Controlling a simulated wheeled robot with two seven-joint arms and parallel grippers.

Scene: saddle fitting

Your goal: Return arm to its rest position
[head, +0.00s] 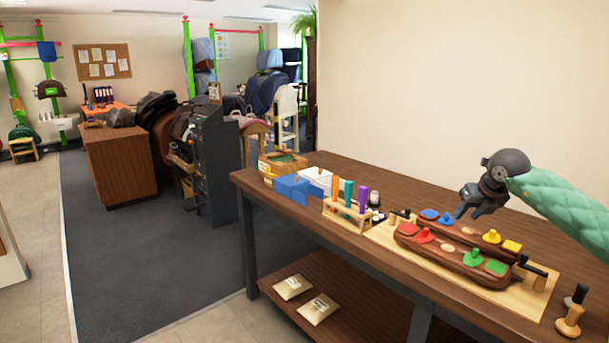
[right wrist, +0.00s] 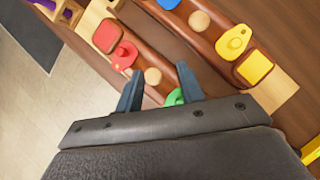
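My right gripper (head: 468,213) hangs above the back part of the saddle fitting board (head: 527,300), its arm coming in from the right in a green quilted sleeve. Below lie two brown saddle panels (head: 445,252) bearing coloured pieces: a red knobbed piece (head: 424,236), a green knobbed piece (head: 473,257), a yellow knobbed piece (head: 491,236) and flat coloured patches. In the right wrist view the gripper body partly hides the green piece (right wrist: 174,98). My left gripper is not in view.
The board lies on a brown table (head: 395,194) beside a wall. A wooden rack (head: 346,215) with coloured upright handles, a blue box (head: 293,188) and a white box (head: 317,178) stand to the left. A dark-topped wooden peg (head: 570,318) stands at the lower right. Air above the table is clear.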

